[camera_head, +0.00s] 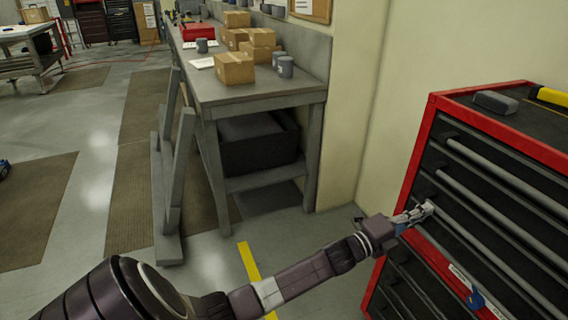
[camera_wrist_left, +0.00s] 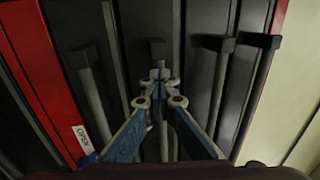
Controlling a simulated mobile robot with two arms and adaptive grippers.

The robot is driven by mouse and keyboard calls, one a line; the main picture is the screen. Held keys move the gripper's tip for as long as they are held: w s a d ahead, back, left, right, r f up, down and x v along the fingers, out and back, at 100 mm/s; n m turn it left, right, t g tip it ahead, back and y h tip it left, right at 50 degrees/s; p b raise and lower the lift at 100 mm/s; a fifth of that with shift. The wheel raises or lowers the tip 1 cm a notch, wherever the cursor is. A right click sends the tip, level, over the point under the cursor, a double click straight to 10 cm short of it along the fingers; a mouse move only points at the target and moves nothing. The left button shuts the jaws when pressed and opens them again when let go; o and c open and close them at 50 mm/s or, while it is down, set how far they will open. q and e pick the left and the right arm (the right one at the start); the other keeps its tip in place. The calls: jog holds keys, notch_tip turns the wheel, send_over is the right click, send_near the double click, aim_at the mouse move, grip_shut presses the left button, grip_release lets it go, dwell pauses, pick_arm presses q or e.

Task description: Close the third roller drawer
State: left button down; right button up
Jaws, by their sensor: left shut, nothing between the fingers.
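The roller cabinet (camera_head: 540,150) stands at the right of the head view, with a red frame and dark drawer fronts with long grey bar handles. The third drawer's handle (camera_head: 480,242), counted from the top, runs down to the right from my left gripper (camera_head: 413,214). My left gripper is shut and empty at that handle's left end. In the left wrist view its blue fingers (camera_wrist_left: 160,82) meet in front of the third handle's dark end bracket (camera_wrist_left: 156,48); contact cannot be told. How far the drawer stands out is unclear. My right gripper is not in view.
A red strip (camera_head: 432,249) with a white label and small blue piece (camera_head: 475,298) crosses the cabinet lower down. A grey workbench (camera_head: 290,92) with cardboard boxes (camera_head: 235,67) and cups stands against the wall.

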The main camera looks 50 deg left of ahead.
pick_arm(q)
jog(key=shift+r, duration=0.35)
jog(key=v, duration=1.2)
jog(key=s+a+f+n+g+y, duration=0.15)
jog(key=f+n, duration=0.25)
jog(key=f, duration=0.7)
jog(key=s+a+f+n+g+y, duration=0.1)
jog(key=a+f+n+g+y, duration=0.15)
jog(key=f, duration=0.85)
jog(key=s+a+f+n+g+y, duration=0.1)
jog(key=s+f+n+g, duration=0.15)
jog(key=s+f, duration=0.4)
jog(key=s+f+n+g+y, duration=0.1)
jog(key=s+f+n+g, duration=0.15)
jog(key=f, duration=0.75)
jog(key=s+f+n+g, duration=0.3)
jog(key=s+f+n, duration=0.1)
jog(key=s+f, duration=0.95)
jog(key=s+d+f+n+g, duration=0.2)
jog(key=s+f+g, duration=0.1)
jog(key=s, duration=0.9)
jog(key=s+d+f+n+g+y, duration=0.1)
jog(key=s+d+f+n+g, duration=0.1)
jog(key=s, duration=1.1)
notch_tip(320, 180, down, 2)
jog(key=shift+d+f+g+p, duration=0.2)
jog(key=shift+d+g+p, duration=0.2)
jog(key=shift+g, duration=0.1)
jog(key=shift+s, duration=0.15)
